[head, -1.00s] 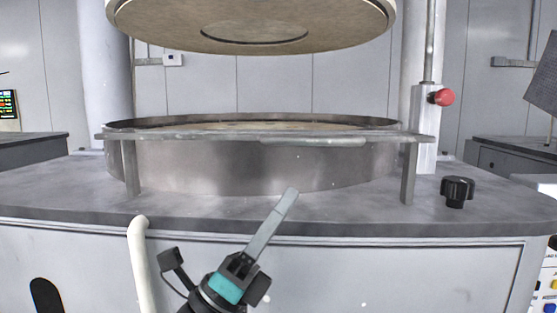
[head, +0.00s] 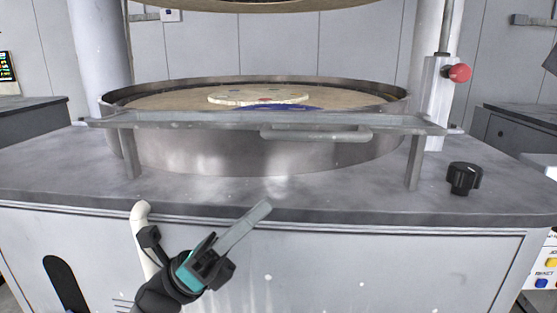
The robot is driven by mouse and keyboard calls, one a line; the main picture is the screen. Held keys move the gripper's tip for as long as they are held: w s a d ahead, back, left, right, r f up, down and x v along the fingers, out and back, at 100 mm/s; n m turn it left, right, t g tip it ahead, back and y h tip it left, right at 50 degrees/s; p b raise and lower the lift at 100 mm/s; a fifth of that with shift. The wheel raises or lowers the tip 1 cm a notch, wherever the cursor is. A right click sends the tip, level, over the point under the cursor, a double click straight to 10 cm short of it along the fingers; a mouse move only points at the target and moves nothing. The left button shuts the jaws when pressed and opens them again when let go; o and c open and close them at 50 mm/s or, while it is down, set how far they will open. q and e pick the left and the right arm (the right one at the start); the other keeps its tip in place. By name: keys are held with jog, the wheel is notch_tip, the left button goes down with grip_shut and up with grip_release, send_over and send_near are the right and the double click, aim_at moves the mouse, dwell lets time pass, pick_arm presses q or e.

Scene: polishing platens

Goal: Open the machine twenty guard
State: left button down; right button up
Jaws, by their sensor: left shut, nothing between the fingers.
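The machine's guard (head: 215,122) is a grey metal bar across the front of the round basin, held on two short posts. A handle (head: 316,135) is fixed along the bar's right half. The bar lies level at about the basin's rim height. My left gripper (head: 266,207) is shut and empty, its long grey fingers pointing up and right. In the picture it is below and left of the handle, in front of the machine's front edge and apart from the guard. My right gripper does not show.
The steel basin (head: 210,155) holds a platen with a pale disc (head: 258,96). A black knob (head: 464,178) stands at the right on the deck, below a red button (head: 459,73). A white pipe (head: 141,212) rises beside my left arm. The deck before the guard is clear.

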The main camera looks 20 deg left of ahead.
aim_at(278, 132)
pick_arm(q)
notch_tip(278, 132, up, 7)
jog(key=w+d, duration=0.2)
jog(key=shift+w+d, duration=0.2)
jog(key=shift+w, duration=0.05)
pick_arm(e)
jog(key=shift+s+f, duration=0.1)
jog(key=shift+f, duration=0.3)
pick_arm(q)
jog(key=shift+f, duration=0.1)
jog(key=shift+p, duration=0.3)
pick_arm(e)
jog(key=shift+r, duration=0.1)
